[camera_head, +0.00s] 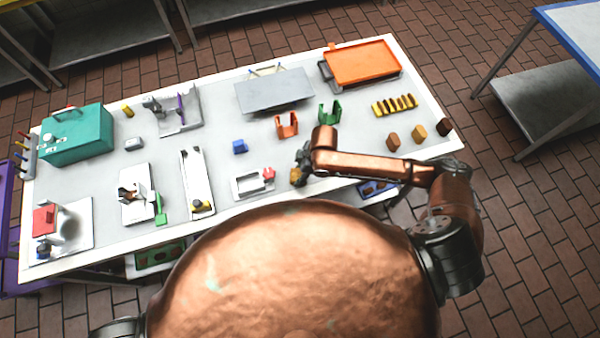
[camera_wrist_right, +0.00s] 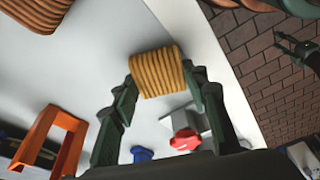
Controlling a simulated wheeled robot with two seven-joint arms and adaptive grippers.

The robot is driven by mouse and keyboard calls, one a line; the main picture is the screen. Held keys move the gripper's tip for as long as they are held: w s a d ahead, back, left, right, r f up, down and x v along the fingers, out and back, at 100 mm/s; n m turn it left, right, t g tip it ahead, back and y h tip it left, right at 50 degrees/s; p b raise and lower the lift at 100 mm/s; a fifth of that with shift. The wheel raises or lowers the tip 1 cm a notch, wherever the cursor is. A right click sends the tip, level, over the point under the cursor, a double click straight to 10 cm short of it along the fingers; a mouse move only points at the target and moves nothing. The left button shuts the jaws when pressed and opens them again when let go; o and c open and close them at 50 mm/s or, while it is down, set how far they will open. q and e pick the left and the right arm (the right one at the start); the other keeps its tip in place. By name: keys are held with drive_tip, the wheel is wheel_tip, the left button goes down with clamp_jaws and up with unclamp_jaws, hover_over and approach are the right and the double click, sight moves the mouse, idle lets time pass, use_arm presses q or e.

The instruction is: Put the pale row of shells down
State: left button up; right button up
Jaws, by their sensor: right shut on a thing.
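The pale row of shells (camera_wrist_right: 158,72), a tan ridged block, is clasped between the two dark fingers of my right gripper (camera_wrist_right: 161,80) in the right wrist view. In the head view my right gripper (camera_head: 302,163) is over the front part of the white table (camera_head: 330,215), right of the white frame with the red knob. The held row shows there as a small yellow-tan patch (camera_head: 295,177), partly hidden by the gripper. I cannot tell whether it touches the table.
Brown and tan ridged pieces (camera_head: 419,132) stand at the right. Behind them is a yellow slotted row (camera_head: 394,106). An orange holder (camera_head: 287,125) and a green holder (camera_head: 329,113) stand behind the gripper. The white frame (camera_head: 247,186) with a red knob (camera_head: 268,173) is close left.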

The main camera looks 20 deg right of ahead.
drive_tip(key=o, duration=1.2)
drive_tip(key=shift+f, duration=0.1)
drive_tip(key=shift+c, duration=0.2)
drive_tip(key=v, duration=1.2)
